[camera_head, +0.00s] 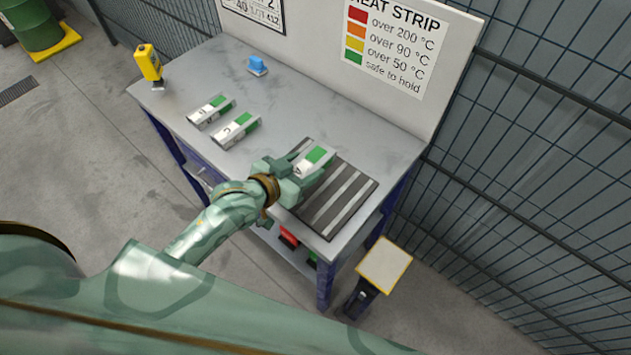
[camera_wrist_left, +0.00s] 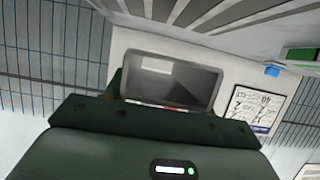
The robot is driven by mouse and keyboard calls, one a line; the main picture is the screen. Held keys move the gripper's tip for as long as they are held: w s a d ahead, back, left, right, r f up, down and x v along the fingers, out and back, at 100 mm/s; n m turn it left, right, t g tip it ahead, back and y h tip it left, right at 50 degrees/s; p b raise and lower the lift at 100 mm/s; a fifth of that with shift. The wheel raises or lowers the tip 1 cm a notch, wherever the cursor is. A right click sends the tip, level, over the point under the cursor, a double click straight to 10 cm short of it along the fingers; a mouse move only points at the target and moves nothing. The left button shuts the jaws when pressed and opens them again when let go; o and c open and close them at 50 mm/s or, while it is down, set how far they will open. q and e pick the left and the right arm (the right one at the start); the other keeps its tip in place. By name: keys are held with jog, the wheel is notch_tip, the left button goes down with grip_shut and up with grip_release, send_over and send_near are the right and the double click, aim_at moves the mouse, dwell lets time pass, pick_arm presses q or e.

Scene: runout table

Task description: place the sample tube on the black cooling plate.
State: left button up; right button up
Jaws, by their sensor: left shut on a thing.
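The sample tube (camera_head: 316,158) is a squared, pale metal piece with a green and white top. My left gripper (camera_head: 304,168) is shut on it over the far left part of the black cooling plate (camera_head: 350,183), a dark plate with light stripes. In the left wrist view the tube's grey end (camera_wrist_left: 172,82) shows between the jaws. The striped plate (camera_wrist_left: 215,12) shows at the top of that upside-down view, with a gap between it and the tube, so the tube appears held above the plate. My right gripper is not in view.
Two similar tubes with green marks, one (camera_head: 211,110) and another (camera_head: 236,130), lie on the grey table (camera_head: 300,110) to the left. A yellow device (camera_head: 149,63) and a blue item (camera_head: 257,65) stand farther back. A heat-strip sign (camera_head: 393,45) is on the back panel.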

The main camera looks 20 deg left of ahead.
aim_at(310, 171)
pick_arm(q)
jog(key=shift+w+d+f+b, duration=0.2)
jog(key=shift+w+d+f, duration=0.15)
jog(key=shift+f, duration=0.25)
jog(key=shift+w+d+f+b, duration=0.15)
jog(key=shift+w+d+f, duration=0.15)
jog(key=shift+f, duration=0.3)
jog(key=f, duration=0.1)
jog(key=f+b, duration=0.1)
jog(key=f, duration=0.2)
jog(key=shift+w+d+b, duration=0.2)
jog(key=shift+d+b, duration=0.05)
jog(key=shift+b, duration=0.1)
jog(key=shift+r, duration=0.15)
jog(key=o, duration=1.1)
